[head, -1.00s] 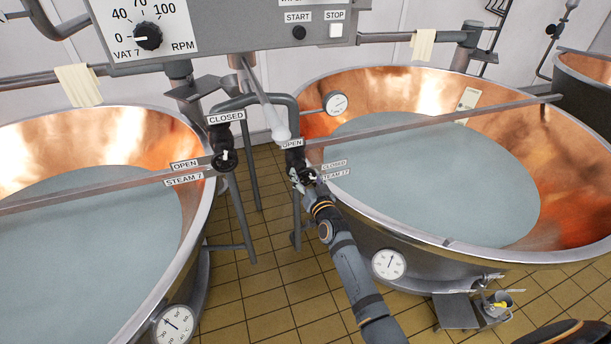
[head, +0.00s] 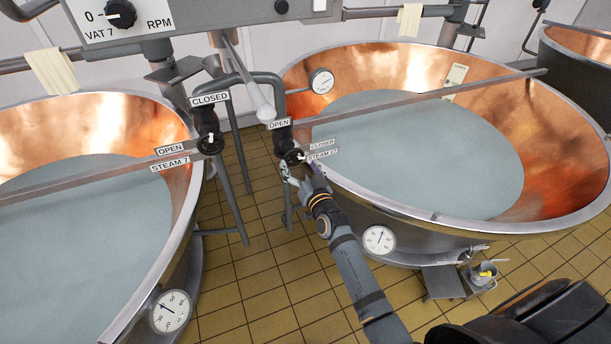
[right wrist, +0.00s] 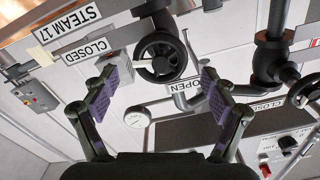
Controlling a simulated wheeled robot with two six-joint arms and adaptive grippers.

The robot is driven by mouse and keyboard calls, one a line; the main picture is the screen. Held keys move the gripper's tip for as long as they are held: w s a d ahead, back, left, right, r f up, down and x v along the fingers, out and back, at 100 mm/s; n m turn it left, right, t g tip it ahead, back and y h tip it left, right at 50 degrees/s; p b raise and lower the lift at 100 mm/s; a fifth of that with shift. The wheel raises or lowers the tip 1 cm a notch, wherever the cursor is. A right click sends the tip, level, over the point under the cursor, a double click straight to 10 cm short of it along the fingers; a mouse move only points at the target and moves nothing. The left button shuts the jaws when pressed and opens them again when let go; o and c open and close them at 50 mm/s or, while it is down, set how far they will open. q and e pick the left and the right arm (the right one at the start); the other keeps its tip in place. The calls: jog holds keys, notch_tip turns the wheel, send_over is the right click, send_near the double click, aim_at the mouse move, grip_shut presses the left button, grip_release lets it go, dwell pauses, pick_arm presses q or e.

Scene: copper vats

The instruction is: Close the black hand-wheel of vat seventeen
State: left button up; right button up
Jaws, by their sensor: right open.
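The black hand-wheel of vat seventeen (head: 294,157) sits on the steam pipe at the left rim of the right copper vat (head: 470,218). An OPEN plate (head: 279,124) is above it; CLOSED (head: 323,143) and STEAM 17 (head: 323,154) plates are to its right. My right gripper (head: 298,178) is just below the wheel in the head view. In the right wrist view the gripper (right wrist: 158,93) is open and empty, its purple-padded fingers apart. The wheel (right wrist: 160,57) shows beyond them, between the CLOSED and OPEN plates, apart from the pads. My left gripper is not in view.
The STEAM 7 hand-wheel (head: 210,144) stands close by on the left, beside another copper vat (head: 190,225). A pipe (head: 252,78) and a pale rod (head: 256,80) are above the wheels. Tiled floor (head: 255,290) lies open between the vats.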

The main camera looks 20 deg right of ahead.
jog(key=s, duration=0.7)
jog(key=shift+s, duration=0.15)
jog(key=shift+d, duration=0.1)
jog(key=s+d+f+n+g, duration=0.1)
jog(key=s+f+g, duration=0.25)
jog(key=f, duration=0.75)
jog(key=s+f+g, duration=0.2)
jog(key=s+f, duration=0.3)
jog(key=f, duration=0.6)
jog(key=s+d+f+n+g, duration=0.1)
jog(key=s+f+g, duration=0.25)
jog(key=f, duration=0.75)
jog(key=s+d+f+g, duration=0.2)
jog(key=s+f, duration=0.4)
jog(key=s, duration=0.5)
jog(key=s+d+f+n+g+h, duration=0.1)
jog(key=s+d+f+g, duration=0.1)
jog(key=s+f, duration=0.4)
jog(key=s+d+f+g, duration=0.2)
jog(key=s+f, duration=0.5)
jog(key=s, duration=0.9)
jog(key=shift+s+n+g, duration=0.2)
jog(key=shift+n+g, duration=0.2)
jog(key=shift+g, duration=0.5)
